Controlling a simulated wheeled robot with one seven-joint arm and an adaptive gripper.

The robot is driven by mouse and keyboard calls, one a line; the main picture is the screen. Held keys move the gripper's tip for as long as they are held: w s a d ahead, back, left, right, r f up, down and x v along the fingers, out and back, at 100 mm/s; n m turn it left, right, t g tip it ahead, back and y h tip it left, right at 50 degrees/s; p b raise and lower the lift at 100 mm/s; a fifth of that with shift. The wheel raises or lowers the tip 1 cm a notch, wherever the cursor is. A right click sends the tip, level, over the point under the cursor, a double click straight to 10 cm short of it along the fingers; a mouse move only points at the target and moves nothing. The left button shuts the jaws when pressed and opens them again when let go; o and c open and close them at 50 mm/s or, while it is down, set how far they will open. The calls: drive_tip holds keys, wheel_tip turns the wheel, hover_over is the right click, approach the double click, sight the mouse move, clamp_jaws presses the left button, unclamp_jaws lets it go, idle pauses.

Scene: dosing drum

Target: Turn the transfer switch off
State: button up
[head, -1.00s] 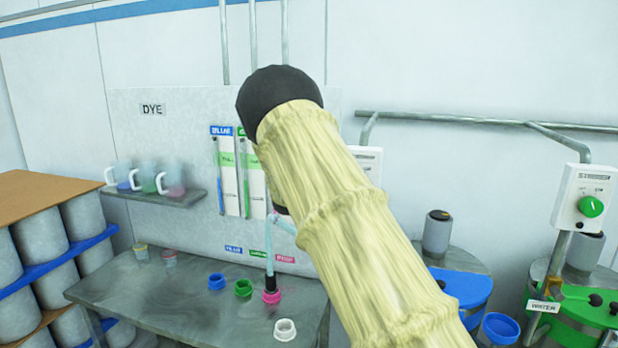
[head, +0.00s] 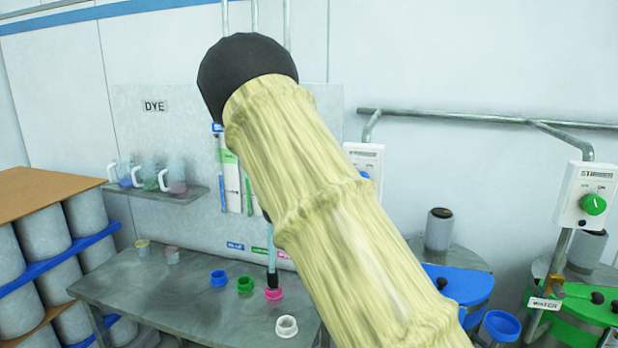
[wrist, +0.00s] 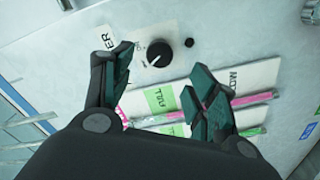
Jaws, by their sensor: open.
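In the wrist view a black round knob (wrist: 159,55) with a white pointer line sits on a pale panel, beside a partly hidden label (wrist: 108,38) ending in "ER". It looks like the transfer switch. My gripper (wrist: 161,63) is open, with its two dark green-padded fingers apart. The knob appears between and just beyond the fingertips; I see no contact. In the head view my arm hides the gripper and the knob.
A small black button (wrist: 189,43) is near the knob. Level gauges with green "FULL" labels (wrist: 160,97) lie close to the fingers. In the head view a bench (head: 150,300) holds several coloured caps, and a stirrer box (head: 587,195) is at right.

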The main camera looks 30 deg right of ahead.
drive_tip(key=v, duration=0.4)
drive_tip(key=shift+s, duration=0.1)
drive_tip(key=shift+a+f, duration=0.1)
idle(0.4)
